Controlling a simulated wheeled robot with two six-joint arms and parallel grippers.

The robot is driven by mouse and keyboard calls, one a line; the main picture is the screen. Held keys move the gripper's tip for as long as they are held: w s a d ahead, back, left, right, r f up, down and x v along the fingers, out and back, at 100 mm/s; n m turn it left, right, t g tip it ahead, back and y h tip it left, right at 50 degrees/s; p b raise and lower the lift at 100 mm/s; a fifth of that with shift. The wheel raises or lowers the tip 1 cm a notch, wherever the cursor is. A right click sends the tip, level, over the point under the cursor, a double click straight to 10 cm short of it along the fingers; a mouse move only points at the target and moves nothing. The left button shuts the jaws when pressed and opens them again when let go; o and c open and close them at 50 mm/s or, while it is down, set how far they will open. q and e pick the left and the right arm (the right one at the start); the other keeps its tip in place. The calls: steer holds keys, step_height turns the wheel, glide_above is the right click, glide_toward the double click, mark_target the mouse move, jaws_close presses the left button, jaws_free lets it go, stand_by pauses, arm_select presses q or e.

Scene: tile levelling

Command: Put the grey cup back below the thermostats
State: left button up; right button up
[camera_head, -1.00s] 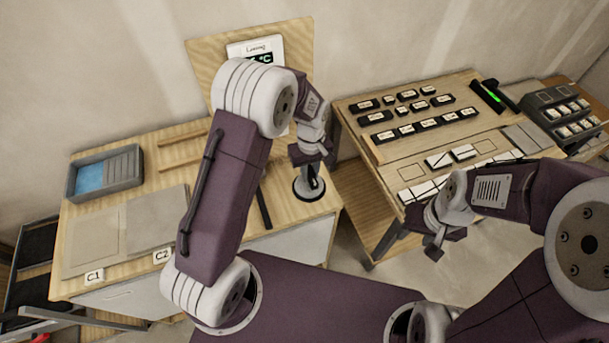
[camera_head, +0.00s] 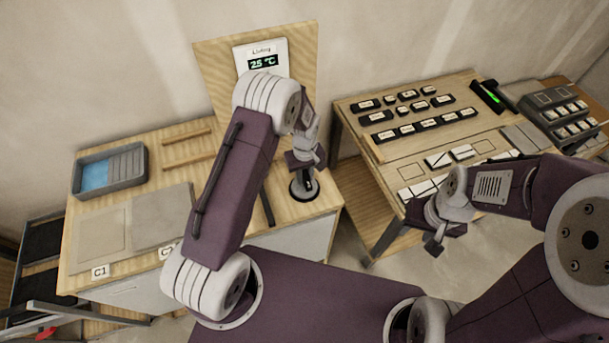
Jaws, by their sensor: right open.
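The grey cup (camera_head: 304,189), a round dark disc with a pale ring and a dark upright part, is at the right end of the left table, in front of the thermostat board. My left gripper (camera_head: 304,168) is directly above it and appears shut on its upright part. The fingers are small, and I cannot tell whether the cup touches the tabletop. One thermostat (camera_head: 261,62), reading 25 °C, is on the upright wooden board (camera_head: 213,62); my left arm hides the area below it. My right gripper (camera_head: 436,240) is open and empty in front of the right table.
The left table (camera_head: 160,152) holds a grey tray with a blue part (camera_head: 108,172), wooden strips (camera_head: 188,158), grey tiles (camera_head: 100,230) and a dark bar beside the cup. The right table (camera_head: 350,108) holds several labelled black blocks and white tiles. A gap separates the tables.

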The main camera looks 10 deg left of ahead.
arm_select(q)
steer(key=o, duration=0.3)
